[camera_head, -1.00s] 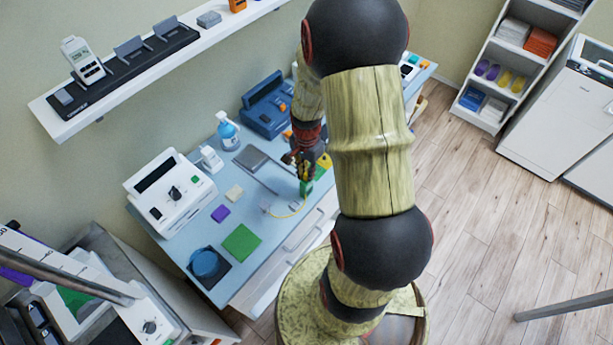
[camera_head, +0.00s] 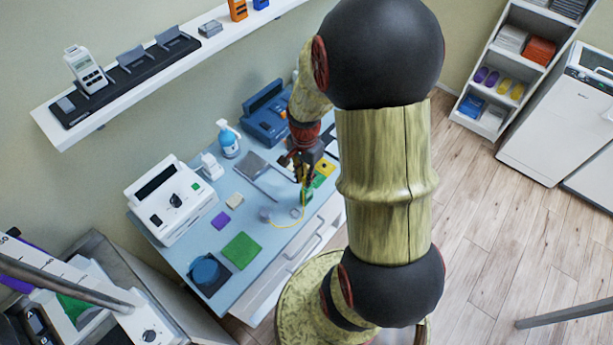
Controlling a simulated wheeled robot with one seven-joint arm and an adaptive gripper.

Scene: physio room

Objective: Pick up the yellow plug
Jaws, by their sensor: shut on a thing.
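My gripper (camera_head: 304,177) is above the right part of the blue bench top, fingers pointing down. It is shut on the yellow plug, which is small and mostly hidden by the fingers. A thin yellow cord (camera_head: 303,209) hangs from the fingers and curves down to the left over the bench. Its lower end runs near small round grey items (camera_head: 266,213) on the bench. A yellow pad (camera_head: 325,167) and a green piece lie just behind and beside the fingers.
A white device (camera_head: 172,198) with a dial stands at the bench's left, near a blue bottle (camera_head: 229,139) and a blue case (camera_head: 268,116). A green pad (camera_head: 241,250), a purple pad (camera_head: 220,220) and a blue round item (camera_head: 206,270) lie in front. A wall shelf (camera_head: 150,80) hangs above.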

